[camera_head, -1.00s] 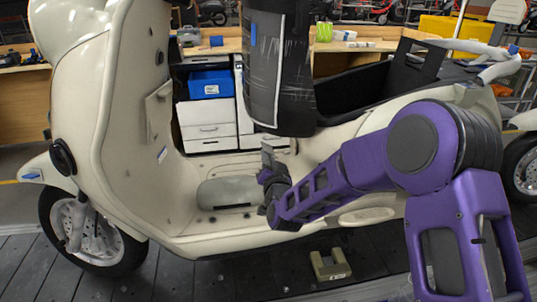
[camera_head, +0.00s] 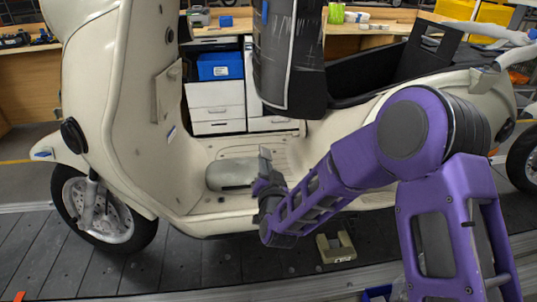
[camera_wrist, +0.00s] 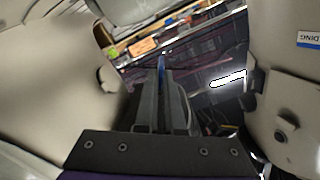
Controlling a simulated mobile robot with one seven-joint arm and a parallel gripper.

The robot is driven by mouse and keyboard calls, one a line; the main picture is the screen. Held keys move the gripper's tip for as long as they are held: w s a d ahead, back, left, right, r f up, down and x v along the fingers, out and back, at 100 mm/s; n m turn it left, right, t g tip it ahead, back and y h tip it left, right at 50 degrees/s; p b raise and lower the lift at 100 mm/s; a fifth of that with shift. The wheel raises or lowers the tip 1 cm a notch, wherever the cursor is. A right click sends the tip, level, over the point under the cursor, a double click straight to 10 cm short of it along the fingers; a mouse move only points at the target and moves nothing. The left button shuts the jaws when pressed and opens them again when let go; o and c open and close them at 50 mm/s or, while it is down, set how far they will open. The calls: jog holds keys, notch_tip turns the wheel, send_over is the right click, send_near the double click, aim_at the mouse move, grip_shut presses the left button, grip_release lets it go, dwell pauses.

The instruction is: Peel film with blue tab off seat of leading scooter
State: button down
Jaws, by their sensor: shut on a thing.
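The cream scooter (camera_head: 105,110) stands side-on in the head view. Its black seat (camera_head: 313,70) is tipped upright above the open black seat well. Wrinkled clear film (camera_head: 272,62) covers the seat's face, with a blue tab (camera_head: 265,9) at the picture's top edge. My gripper (camera_head: 265,153) is low over the footboard, well below the seat and film. In the wrist view my gripper (camera_wrist: 161,75) has its fingers together, with a thin blue sliver (camera_wrist: 162,62) at the tips. I cannot tell what that sliver is.
A grey-green padded block (camera_head: 231,174) lies on the footboard close to my gripper. A beige notched block (camera_head: 336,247) sits on the slat conveyor (camera_head: 190,272). Behind stand a wooden bench and white drawers (camera_head: 216,108) with a blue bin (camera_head: 220,66). Another scooter's wheel (camera_head: 525,160) shows at right.

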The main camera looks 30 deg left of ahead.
jog(key=shift+s+f, duration=0.15)
jog(key=shift+s, duration=0.1)
jog(key=shift+s+d+f, duration=0.1)
jog(key=shift+s+f, duration=0.35)
jog(key=shift+s, duration=0.4)
jog(key=shift+s+f, duration=0.5)
jog(key=shift+s, duration=0.35)
jog(key=shift+s+d+f, duration=0.1)
jog(key=shift+s+f, duration=0.35)
jog(key=shift+s, duration=0.4)
